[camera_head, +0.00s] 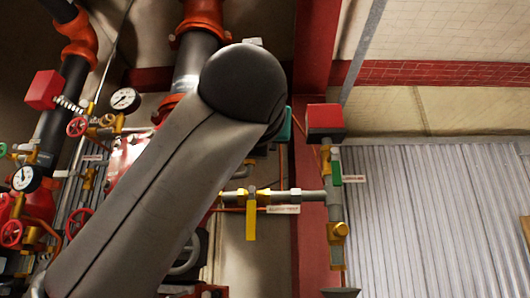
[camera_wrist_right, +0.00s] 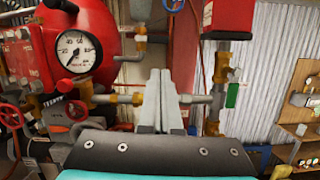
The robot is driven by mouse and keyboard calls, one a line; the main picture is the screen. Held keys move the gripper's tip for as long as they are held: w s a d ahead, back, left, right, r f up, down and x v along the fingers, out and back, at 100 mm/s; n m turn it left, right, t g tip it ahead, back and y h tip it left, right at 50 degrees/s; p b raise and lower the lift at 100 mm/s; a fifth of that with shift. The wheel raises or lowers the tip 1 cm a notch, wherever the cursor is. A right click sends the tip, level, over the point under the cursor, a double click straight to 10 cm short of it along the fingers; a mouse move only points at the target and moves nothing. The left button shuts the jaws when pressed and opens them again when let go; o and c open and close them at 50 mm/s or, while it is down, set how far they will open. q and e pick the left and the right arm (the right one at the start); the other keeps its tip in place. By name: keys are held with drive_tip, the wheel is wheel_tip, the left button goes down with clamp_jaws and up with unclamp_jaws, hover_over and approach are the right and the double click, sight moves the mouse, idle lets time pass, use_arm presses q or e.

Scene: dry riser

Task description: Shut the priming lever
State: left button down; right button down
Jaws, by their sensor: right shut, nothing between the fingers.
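A yellow lever (camera_head: 251,220) hangs straight down from a brass valve on a horizontal grey pipe, crosswise to that pipe. A green lever (camera_head: 336,172) lies along the vertical pipe to its right; it also shows in the right wrist view (camera_wrist_right: 232,95). The labels are too small to read, so I cannot tell by name which is the priming lever. My right gripper (camera_wrist_right: 160,75) is shut and empty, its fingers in front of the horizontal pipe in the wrist view, hiding part of it. In the head view my arm hides it. My left gripper is not in view.
A red box (camera_head: 325,120) tops the vertical pipe. Gauges (camera_head: 125,100) and red handwheels (camera_head: 77,127) crowd the left. A large gauge (camera_wrist_right: 75,52) on red pipework stands left of my fingers. The corrugated wall (camera_head: 430,220) at right is mostly clear.

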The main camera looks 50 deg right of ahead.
drive_tip(key=shift+v, duration=1)
